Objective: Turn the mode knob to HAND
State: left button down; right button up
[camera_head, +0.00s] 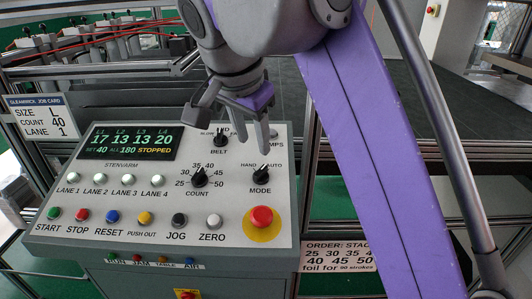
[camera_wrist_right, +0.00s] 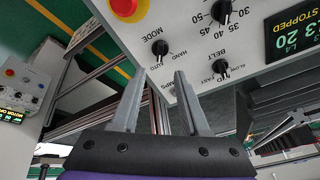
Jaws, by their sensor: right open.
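The mode knob (camera_head: 261,175) is a black knob on the sloped control panel (camera_head: 130,232), under the HAND and AUTO labels and above the word MODE. Its pointer appears to lean up and right, toward AUTO. It also shows in the right wrist view (camera_wrist_right: 160,48), beyond the fingertips. My right gripper (camera_head: 254,137) is open and empty, above the upper right of the panel near the belt knob. Its two grey fingers stand apart in the wrist view (camera_wrist_right: 158,84), and neither visibly touches the mode knob. My left gripper is not in view.
The belt knob (camera_head: 220,139), partly hidden by my gripper, and the count knob (camera_head: 199,178) are close by. A red mushroom button (camera_head: 261,217) on a yellow disc sits below the mode knob. A display (camera_head: 131,142) reads STOPPED. Metal frame posts stand right of the panel.

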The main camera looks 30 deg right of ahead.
jog(key=b, duration=0.2)
send_over(261, 170)
jog(key=s+a, duration=0.2)
jog(key=s, duration=0.1)
notch_tip(261, 170, down, 4)
jog(key=f, duration=0.1)
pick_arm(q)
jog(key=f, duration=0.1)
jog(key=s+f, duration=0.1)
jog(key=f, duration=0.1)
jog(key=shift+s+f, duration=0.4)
pick_arm(e)
jog(key=x, duration=0.5)
jog(key=shift+w+d+f, duration=0.1)
jog(key=shift+w, duration=0.4)
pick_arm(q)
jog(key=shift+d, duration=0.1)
pick_arm(e)
grip_shut()
